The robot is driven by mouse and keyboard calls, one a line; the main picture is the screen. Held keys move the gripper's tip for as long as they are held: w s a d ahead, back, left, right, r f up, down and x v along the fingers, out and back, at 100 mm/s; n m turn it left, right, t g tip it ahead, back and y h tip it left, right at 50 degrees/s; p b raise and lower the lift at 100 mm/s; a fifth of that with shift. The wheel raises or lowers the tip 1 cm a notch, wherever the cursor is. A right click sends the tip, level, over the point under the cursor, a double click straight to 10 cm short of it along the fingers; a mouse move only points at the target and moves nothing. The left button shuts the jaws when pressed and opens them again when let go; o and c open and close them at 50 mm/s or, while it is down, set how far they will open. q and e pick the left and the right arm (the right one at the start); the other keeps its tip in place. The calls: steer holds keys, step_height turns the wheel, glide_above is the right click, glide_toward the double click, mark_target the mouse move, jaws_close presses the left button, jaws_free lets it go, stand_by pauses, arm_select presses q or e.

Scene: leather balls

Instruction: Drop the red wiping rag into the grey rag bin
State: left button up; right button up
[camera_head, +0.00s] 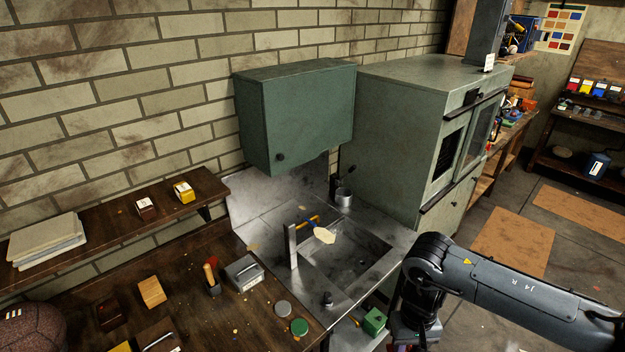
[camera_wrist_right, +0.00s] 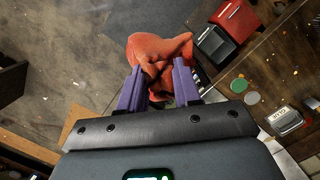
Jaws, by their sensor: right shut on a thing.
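The red rag (camera_wrist_right: 158,55) is a crumpled orange-red cloth in the right wrist view. My right gripper (camera_wrist_right: 160,82) is shut on it with its two purple fingers, and the rag bulges out past the fingertips. In the head view my right arm comes in from the right, and neither its fingers nor the rag shows there. A small dark grey box-shaped container (camera_wrist_right: 214,46) is beyond the rag, up and to the right. It may be the grey rag bin, but I cannot tell for sure. My left gripper is not in view.
A red box (camera_wrist_right: 236,19) stands beside the grey container. The metal sink (camera_head: 345,262) and the wooden bench (camera_head: 190,300) with small objects are left of my right arm. A green cube (camera_head: 374,320) lies low beside the arm. Concrete floor is open at the right.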

steer(key=r+p, duration=0.2)
steer(key=r, duration=0.1)
steer(key=r+p, duration=0.3)
steer(key=s+r+p, duration=0.1)
steer(key=r+p, duration=0.1)
steer(key=r, duration=0.2)
steer(key=shift+p, duration=0.3)
steer(key=shift+s+r, duration=0.1)
steer(key=shift+r, duration=0.2)
